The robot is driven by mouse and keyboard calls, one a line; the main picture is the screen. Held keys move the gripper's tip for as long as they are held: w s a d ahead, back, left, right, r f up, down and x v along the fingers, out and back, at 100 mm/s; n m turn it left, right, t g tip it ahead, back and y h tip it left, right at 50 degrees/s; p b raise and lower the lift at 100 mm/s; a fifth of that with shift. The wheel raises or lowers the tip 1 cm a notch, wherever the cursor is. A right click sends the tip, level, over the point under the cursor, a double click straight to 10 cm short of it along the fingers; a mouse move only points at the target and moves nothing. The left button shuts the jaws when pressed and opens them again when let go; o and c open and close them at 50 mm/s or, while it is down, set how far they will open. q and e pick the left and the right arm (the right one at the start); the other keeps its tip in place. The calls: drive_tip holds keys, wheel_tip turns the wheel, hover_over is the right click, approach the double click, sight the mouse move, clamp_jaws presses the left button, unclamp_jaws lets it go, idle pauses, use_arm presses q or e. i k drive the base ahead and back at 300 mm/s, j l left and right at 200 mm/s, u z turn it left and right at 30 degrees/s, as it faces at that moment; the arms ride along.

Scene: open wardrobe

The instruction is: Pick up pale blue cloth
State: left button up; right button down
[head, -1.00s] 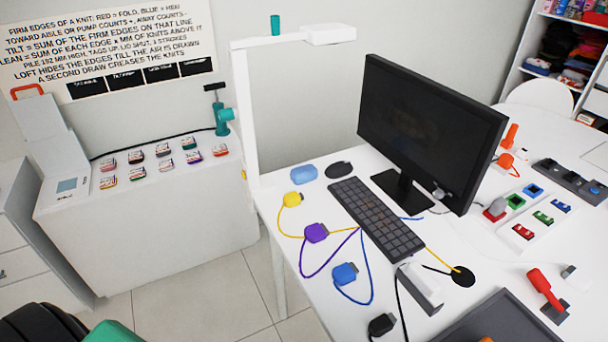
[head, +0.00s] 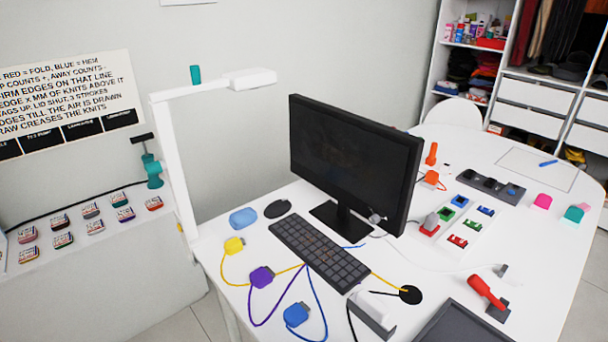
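A small pale blue rounded item (head: 243,218) lies on the white desk near its left back edge, beside a dark mouse (head: 277,208). It may be the pale blue cloth; its shape is too small to tell whether it is folded fabric. Nothing touches it from above, and it lies fully in sight. Neither of my grippers is in view.
A monitor (head: 352,160) and keyboard (head: 318,252) stand right of it. A white lamp post (head: 174,170) rises at the desk's left edge. Cables with yellow (head: 234,246), purple (head: 262,277) and blue (head: 296,315) plugs lie in front. A wardrobe (head: 535,95) stands far right.

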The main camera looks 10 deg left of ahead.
sight(238, 220)
drive_tip(key=i+j+z, duration=0.15)
drive_tip(key=j, duration=0.65)
drive_tip(key=j+z, duration=0.1)
drive_tip(key=j, duration=0.7)
